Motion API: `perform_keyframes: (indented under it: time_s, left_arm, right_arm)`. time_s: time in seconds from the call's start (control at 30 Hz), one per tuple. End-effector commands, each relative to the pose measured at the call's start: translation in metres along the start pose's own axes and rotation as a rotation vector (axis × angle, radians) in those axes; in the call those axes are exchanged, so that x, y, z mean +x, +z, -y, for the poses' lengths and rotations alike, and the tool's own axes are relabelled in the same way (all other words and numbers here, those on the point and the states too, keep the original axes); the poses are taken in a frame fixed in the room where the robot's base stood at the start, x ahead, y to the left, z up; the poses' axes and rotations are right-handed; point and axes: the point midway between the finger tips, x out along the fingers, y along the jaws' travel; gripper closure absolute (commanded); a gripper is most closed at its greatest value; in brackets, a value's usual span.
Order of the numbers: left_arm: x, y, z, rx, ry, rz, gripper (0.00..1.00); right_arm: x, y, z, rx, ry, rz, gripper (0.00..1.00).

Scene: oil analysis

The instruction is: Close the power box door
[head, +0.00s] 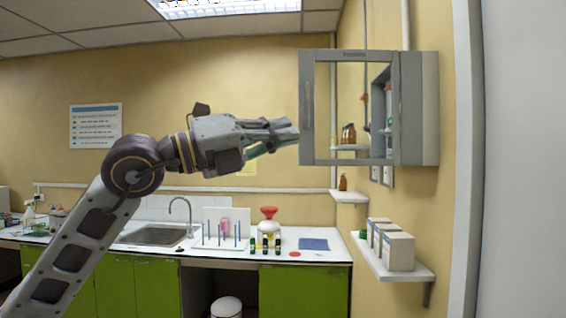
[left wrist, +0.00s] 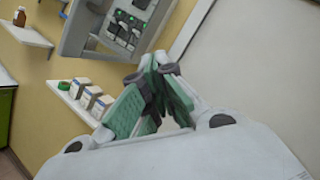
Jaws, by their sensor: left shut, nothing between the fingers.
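The grey power box (head: 428,108) is on the right yellow wall. Its door (head: 308,90), a grey frame with a see-through window, stands open and sticks out to the left. In the left wrist view the power box (left wrist: 77,32) shows at the top, with switches and small green lights inside. My left gripper (head: 292,132) is shut and empty, just left of the door's free edge in the head view. I cannot tell whether it touches the door. Its green-padded fingers (left wrist: 157,65) meet in the left wrist view. My right gripper is not in view.
Below the power box a white wall shelf (head: 410,272) holds several small boxes (head: 398,251). A smaller shelf (head: 348,196) carries a brown bottle. A counter with a sink (head: 152,236), a tube rack and flasks runs along the back wall.

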Motion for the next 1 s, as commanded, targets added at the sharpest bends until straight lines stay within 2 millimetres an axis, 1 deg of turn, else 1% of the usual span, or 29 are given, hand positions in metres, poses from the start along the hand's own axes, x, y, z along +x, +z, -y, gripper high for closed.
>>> perform_keyframes:
  time_s: [0.1,0.17,0.37,0.5,0.6,0.8,1.0]
  left_arm:
    - [-0.002,-0.007,-0.008,-0.042,0.069,0.013,1.0]
    - [-0.003,-0.008,-0.014,-0.072,0.104,0.027,1.0]
    - [-0.008,-0.001,-0.037,-0.206,0.213,0.09,1.0]
    - [-0.013,0.004,-0.052,-0.326,0.275,0.135,1.0]
    - [-0.015,0.003,-0.061,-0.425,0.309,0.157,1.0]
    - [-0.018,0.001,-0.07,-0.605,0.34,0.189,1.0]
    - [-0.018,0.001,-0.07,-0.689,0.333,0.203,1.0]
  right_arm:
    - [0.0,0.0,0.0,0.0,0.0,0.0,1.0]
    - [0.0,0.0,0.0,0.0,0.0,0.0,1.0]
    - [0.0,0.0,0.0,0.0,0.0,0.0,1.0]
    - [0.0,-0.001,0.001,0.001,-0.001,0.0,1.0]
    - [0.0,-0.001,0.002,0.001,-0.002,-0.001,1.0]
    - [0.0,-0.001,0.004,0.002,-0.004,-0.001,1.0]
    - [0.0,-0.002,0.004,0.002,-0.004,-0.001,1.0]
